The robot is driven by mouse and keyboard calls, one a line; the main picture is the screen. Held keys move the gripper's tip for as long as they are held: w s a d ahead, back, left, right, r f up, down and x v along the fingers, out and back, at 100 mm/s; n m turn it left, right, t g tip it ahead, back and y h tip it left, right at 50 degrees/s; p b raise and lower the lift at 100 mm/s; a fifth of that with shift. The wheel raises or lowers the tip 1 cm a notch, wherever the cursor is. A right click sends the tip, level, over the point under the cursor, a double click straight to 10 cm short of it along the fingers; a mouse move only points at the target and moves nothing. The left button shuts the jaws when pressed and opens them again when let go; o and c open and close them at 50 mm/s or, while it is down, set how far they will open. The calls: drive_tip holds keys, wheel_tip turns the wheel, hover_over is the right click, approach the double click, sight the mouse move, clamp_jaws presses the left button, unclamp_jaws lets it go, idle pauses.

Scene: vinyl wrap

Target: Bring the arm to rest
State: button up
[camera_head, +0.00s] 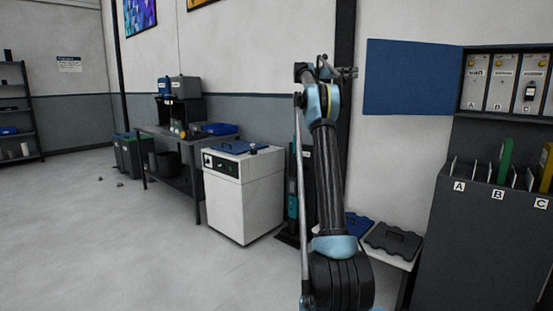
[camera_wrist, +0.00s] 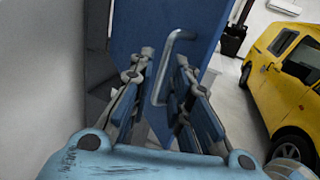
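My arm stands raised in the middle of the head view, with my gripper (camera_head: 343,72) at its top, near the left edge of an open blue cabinet door (camera_head: 410,78). In the wrist view my gripper (camera_wrist: 164,62) has its two fingers apart. A bent grey metal handle (camera_wrist: 162,78) on the blue door (camera_wrist: 205,20) shows between and beyond the fingers. I see no clear grip on it, and cannot tell whether a finger touches it.
The open cabinet (camera_head: 502,82) holds switch units above a dark rack (camera_head: 480,215) with slots marked A, B, C. A white machine (camera_head: 243,190) and a workbench (camera_head: 165,133) stand left. Open floor (camera_head: 110,235) lies at left. A yellow van (camera_wrist: 288,80) shows in the wrist view.

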drive_tip(key=w+a+r+n+t, duration=0.2)
drive_tip(key=a+r+n+t, duration=0.3)
drive_tip(key=n+t, duration=0.65)
drive_tip(key=w+a+r+n+t, duration=0.25)
drive_tip(key=r+n+t, duration=0.45)
drive_tip(key=n+t, duration=0.45)
drive_tip(key=s+a+f+n+t+y, duration=0.2)
drive_tip(key=s+a+f+n+y, duration=0.4)
drive_tip(key=a+f+n+y, duration=0.4)
drive_tip(key=s+a+f+n+t+y, duration=0.1)
drive_tip(key=s+a+f+n+y, duration=0.5)
drive_tip(key=a+n, duration=0.4)
drive_tip(key=s+a+f+n+g+y, duration=0.15)
drive_tip(key=s+f+n+g, duration=0.3)
drive_tip(key=s+f, duration=0.8)
drive_tip(key=s+a+f+n+g+y, duration=0.1)
drive_tip(key=s+a+f+n+g, duration=0.4)
drive_tip(key=s+f, duration=0.75)
drive_tip(key=s+d+f+n+g+h, duration=0.1)
drive_tip(key=s+d+f+n+g, duration=0.2)
drive_tip(key=s+f, duration=0.9)
drive_tip(key=s+d+f+n+g+h, duration=0.1)
drive_tip(key=s+d+f+n+g, duration=0.2)
drive_tip(key=s+f, duration=0.9)
wheel_tip(320, 180, down, 2)
drive_tip(key=shift+d+n, duration=0.2)
drive_tip(key=shift+n, duration=0.15)
